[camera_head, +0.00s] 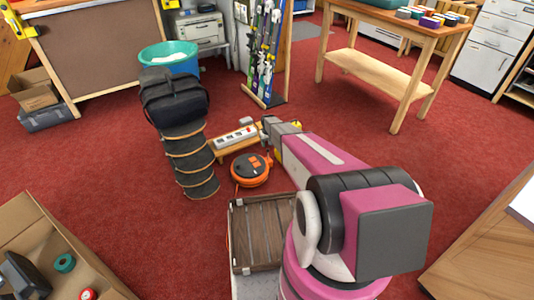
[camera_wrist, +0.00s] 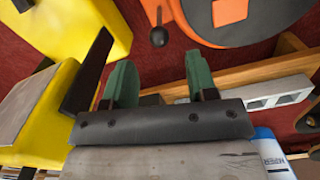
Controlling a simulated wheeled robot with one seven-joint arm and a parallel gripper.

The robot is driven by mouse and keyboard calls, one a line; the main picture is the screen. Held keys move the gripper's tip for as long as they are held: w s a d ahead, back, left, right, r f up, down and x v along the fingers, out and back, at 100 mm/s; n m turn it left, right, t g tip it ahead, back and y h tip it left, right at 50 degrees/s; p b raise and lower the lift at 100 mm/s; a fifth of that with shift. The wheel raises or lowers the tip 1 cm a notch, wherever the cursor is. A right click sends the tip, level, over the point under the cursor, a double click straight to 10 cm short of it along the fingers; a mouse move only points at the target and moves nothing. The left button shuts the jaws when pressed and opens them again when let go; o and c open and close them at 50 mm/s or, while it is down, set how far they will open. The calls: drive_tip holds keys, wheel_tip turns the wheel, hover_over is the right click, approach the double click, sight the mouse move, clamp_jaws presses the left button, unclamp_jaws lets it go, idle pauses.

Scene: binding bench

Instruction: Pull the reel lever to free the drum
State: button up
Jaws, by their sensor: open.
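The orange and dark reel (camera_head: 250,169) lies on the red carpet beside a low wooden stand. In the wrist view the reel (camera_wrist: 232,12) fills the upper right, cut off by the edge. A small lever with a black ball knob (camera_wrist: 158,37) sticks out at its left side. My gripper (camera_wrist: 160,72) is open, with two green fingertips apart and nothing visible between them. The knob appears beyond the fingertips, between them in the picture; contact is not visible. In the head view my gripper (camera_head: 268,130) is by the reel, partly hidden by my arm; the lever cannot be made out.
A white power strip (camera_head: 234,137) sits on the low stand (camera_head: 222,152). A stack with a black bag (camera_head: 173,98) stands left of the reel, and a wooden crate (camera_head: 256,232) in front. Yellow objects (camera_wrist: 40,115) crowd my gripper's left; a blue-white item (camera_wrist: 271,152) is at right.

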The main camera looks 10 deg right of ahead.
sight(268, 152)
wheel_tip(268, 152, down, 9)
drive_tip(key=shift+r, duration=0.2)
clamp_jaws()
